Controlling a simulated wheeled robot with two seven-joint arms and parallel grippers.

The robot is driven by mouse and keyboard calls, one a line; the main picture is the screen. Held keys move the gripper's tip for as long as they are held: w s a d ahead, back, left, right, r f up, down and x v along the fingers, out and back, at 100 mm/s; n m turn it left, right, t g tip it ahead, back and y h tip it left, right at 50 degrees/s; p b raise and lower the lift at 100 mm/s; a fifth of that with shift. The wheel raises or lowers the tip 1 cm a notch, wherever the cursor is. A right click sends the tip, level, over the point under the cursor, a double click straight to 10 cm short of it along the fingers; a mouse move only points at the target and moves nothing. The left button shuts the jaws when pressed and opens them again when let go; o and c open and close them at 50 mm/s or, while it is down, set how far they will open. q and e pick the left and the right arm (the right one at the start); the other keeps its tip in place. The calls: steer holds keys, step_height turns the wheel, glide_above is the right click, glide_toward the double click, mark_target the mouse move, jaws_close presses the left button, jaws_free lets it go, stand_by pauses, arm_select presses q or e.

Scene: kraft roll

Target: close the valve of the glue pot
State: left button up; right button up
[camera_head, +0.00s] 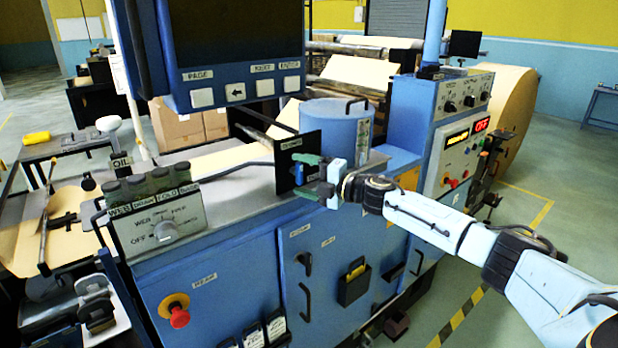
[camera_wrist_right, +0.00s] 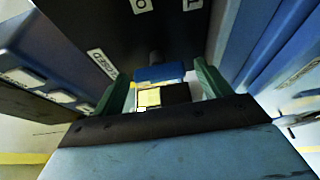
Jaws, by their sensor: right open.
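The glue pot (camera_head: 336,132) is a blue cylinder with a black lid handle, standing on the machine top. A black valve plate (camera_head: 286,148) with white labels stands in front of it. In the right wrist view, the plate (camera_wrist_right: 130,35) bears a label that seems to read CLOSED. The blue valve handle (camera_wrist_right: 160,74) sticks out from the plate on a dark stem. My right gripper (camera_head: 312,178) is at the plate, its green fingers open. In the wrist view the fingers (camera_wrist_right: 162,90) stand on either side of the handle, with gaps visible. My left gripper is out of view.
A blue button panel (camera_head: 235,80) hangs above and left of the plate. A knob box (camera_head: 165,225) stands at the left on the machine top. A blue control cabinet (camera_head: 440,120) stands to the right. A red stop button (camera_head: 179,317) is on the front.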

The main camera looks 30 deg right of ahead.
steer(key=b+v, duration=0.4)
steer(key=v, duration=0.9)
steer(key=shift+s+b, duration=0.2)
steer(key=shift+b, duration=0.1)
steer(key=shift+d, duration=0.1)
